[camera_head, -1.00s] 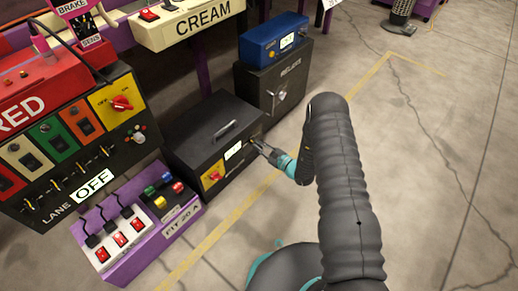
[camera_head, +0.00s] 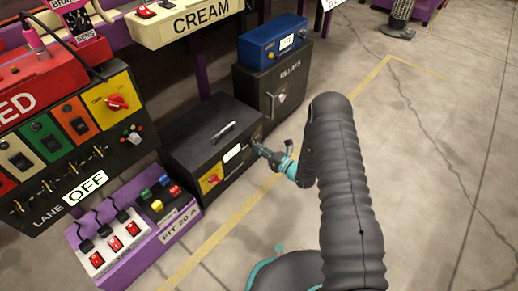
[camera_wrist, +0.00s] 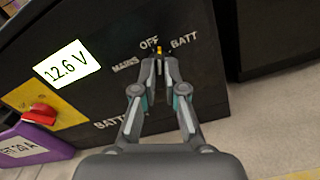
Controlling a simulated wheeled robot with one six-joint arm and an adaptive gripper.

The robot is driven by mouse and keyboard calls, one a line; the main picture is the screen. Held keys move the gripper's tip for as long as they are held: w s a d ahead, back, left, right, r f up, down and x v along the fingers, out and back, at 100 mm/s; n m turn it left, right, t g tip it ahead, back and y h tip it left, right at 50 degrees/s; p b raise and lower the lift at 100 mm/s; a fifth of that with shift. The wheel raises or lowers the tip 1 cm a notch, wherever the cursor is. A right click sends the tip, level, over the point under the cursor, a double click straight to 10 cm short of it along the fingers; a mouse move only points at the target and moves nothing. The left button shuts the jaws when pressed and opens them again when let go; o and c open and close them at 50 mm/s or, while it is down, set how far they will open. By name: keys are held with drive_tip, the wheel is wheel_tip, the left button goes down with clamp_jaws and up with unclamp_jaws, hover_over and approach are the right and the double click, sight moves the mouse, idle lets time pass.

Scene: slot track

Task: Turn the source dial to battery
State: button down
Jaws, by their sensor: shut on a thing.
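The source dial (camera_wrist: 159,52) is on the front of a black box (camera_head: 205,140). In the wrist view, only its yellow tip shows between my fingers, just right of the OFF label (camera_wrist: 149,43) and left of the BATT label (camera_wrist: 184,40). The MAINS label (camera_wrist: 125,66) is to the left. My gripper (camera_wrist: 160,70) is shut on the dial, and its fingers hide most of it. In the head view, my gripper (camera_head: 258,148) reaches the right part of the box's front, and the dial cannot be made out there.
A white display (camera_wrist: 62,64) reads 12.6 V. A red knob (camera_wrist: 40,114) sits on a yellow plate left of the dial. A dark cabinet (camera_head: 272,90) with a blue unit (camera_head: 272,44) stands behind. A purple switch tray (camera_head: 135,262) is at left. Floor to the right is clear.

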drive_tip(key=shift+w+d+f+m, duration=0.1)
drive_tip(key=shift+m, duration=1.75)
drive_tip(key=shift+w+m, duration=0.1)
drive_tip(key=shift+m, duration=1.75)
drive_tip(key=c, duration=1.2)
unclamp_jaws()
drive_tip(key=shift+c, duration=0.2)
drive_tip(key=shift+s, duration=0.1)
drive_tip(key=v, duration=1.2)
